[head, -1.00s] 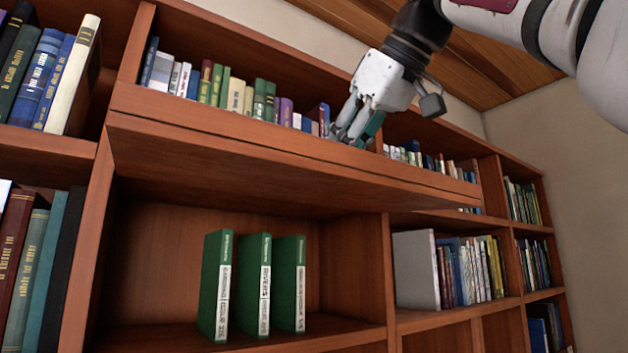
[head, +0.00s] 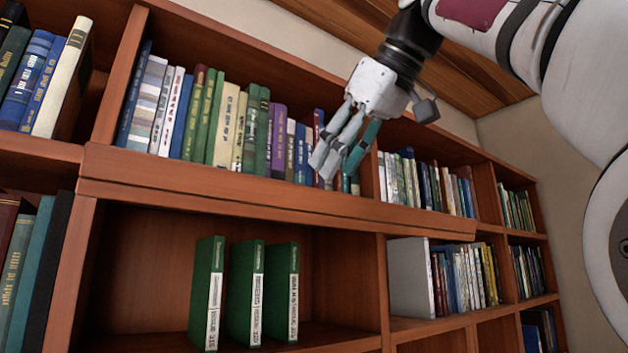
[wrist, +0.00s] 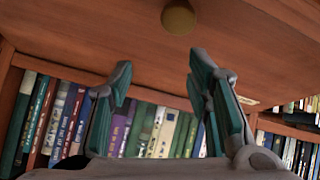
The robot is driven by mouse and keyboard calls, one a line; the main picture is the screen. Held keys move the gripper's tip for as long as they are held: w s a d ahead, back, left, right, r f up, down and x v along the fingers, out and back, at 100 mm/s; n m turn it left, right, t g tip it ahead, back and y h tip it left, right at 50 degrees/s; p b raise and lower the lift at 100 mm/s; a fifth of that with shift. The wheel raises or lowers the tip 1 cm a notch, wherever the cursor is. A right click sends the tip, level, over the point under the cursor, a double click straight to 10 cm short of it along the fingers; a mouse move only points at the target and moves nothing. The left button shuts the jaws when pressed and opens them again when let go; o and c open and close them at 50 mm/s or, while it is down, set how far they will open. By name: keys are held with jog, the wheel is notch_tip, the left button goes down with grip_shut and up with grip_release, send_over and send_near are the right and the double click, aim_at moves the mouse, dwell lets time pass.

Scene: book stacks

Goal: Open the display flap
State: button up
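The display flap (head: 270,208) shows in the head view as a long, nearly edge-on wooden strip above the compartment with green books. In the wrist view its broad wooden face (wrist: 110,35) fills the upper part, with a round brass knob (wrist: 178,16) at the top edge. My gripper (head: 336,172) hangs over the flap, in front of the upper row of books. In the wrist view its two fingers (wrist: 160,68) are spread apart with nothing between them. I cannot tell whether a finger touches the flap.
Three green books (head: 244,290) stand in the compartment below the flap, whose front is uncovered. Several books (head: 220,120) fill the shelf behind my gripper. A tall wooden upright (head: 383,290) divides the compartments. More filled shelves stand to the left and right.

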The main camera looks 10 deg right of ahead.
jog(key=shift+s+r, duration=0.1)
jog(key=shift+v, duration=0.85)
jog(key=shift+s+d+r, duration=0.15)
jog(key=shift+s+r, duration=0.05)
jog(key=shift+s, duration=0.25)
jog(key=shift+s+d+r, duration=0.1)
jog(key=shift+s+r, duration=0.1)
jog(key=shift+s, duration=0.25)
jog(key=s+d, duration=0.4)
jog(key=s, duration=0.6)
jog(key=shift+d, duration=0.25)
jog(key=shift+f, duration=0.15)
